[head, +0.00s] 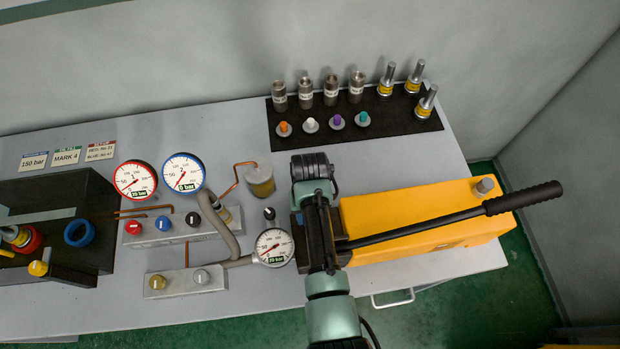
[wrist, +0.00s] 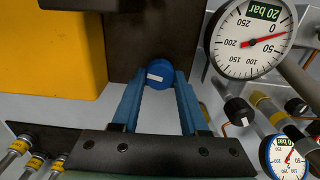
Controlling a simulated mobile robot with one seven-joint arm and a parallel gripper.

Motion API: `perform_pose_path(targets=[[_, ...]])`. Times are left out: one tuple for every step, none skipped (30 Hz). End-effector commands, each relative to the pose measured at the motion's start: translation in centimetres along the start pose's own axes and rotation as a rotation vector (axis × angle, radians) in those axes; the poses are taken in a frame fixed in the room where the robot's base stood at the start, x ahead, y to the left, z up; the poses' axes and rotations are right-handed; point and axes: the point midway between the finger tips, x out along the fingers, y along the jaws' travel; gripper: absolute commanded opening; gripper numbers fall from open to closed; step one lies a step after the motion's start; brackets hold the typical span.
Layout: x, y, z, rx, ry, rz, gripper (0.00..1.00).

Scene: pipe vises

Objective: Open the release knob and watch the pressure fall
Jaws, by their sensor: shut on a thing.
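The release knob (wrist: 157,78) is a blue round knob with a white mark, in the wrist view at the dark end block of the yellow pump (head: 420,222). My gripper (wrist: 161,80) is shut on it, one blue finger at each side. In the head view my arm hides the knob and fingertips. The white-faced pump gauge (head: 273,247) has a label reading 20 bar; it is large in the wrist view (wrist: 252,42), its red needle between 0 and 50. The red-rimmed gauge (head: 135,180) also reads 20 bar. The blue-rimmed gauge (head: 184,173) shows a low reading, about 0 bar.
The pump's long black lever (head: 440,226) slants over the yellow body. A manifold (head: 172,231) carries red, blue and black knobs. Fittings and coloured plugs stand on a black mat (head: 400,130) behind.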

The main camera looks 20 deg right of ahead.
Motion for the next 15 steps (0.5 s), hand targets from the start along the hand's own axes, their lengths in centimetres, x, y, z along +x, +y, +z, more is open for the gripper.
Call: perform_pose_path(targets=[[-0.14, -0.02, -0.09, -0.019, 0.002, 0.0, 0.0], [-0.14, -0.03, -0.09, -0.03, 0.002, 0.0, 0.0], [-0.13, -0.03, -0.09, -0.042, 0.002, 0.0, 0.0], [-0.13, -0.03, -0.09, -0.05, 0.002, 0.0, 0.0], [-0.12, -0.03, -0.1, -0.058, 0.002, 0.0, 0.0], [-0.12, -0.03, -0.1, -0.066, 0.002, 0.0, 0.0], [-0.12, -0.02, -0.1, -0.071, 0.002, 0.0, 0.0], [-0.11, -0.03, -0.1, -0.075, 0.002, 0.0, 0.0], [-0.11, -0.02, -0.11, -0.079, 0.002, 0.0, 0.0], [-0.11, -0.03, -0.11, -0.082, 0.002, 0.0, 0.0], [-0.11, -0.03, -0.11, -0.084, 0.002, 0.0, 0.0], [-0.11, -0.02, -0.11, -0.086, 0.002, 0.0, 0.0], [-0.11, -0.02, -0.11, -0.087, 0.003, 0.0, 0.0], [-0.11, -0.02, -0.12, -0.088, 0.003, 0.0, 0.0], [-0.11, -0.02, -0.12, -0.088, 0.003, 0.0, 0.0]])
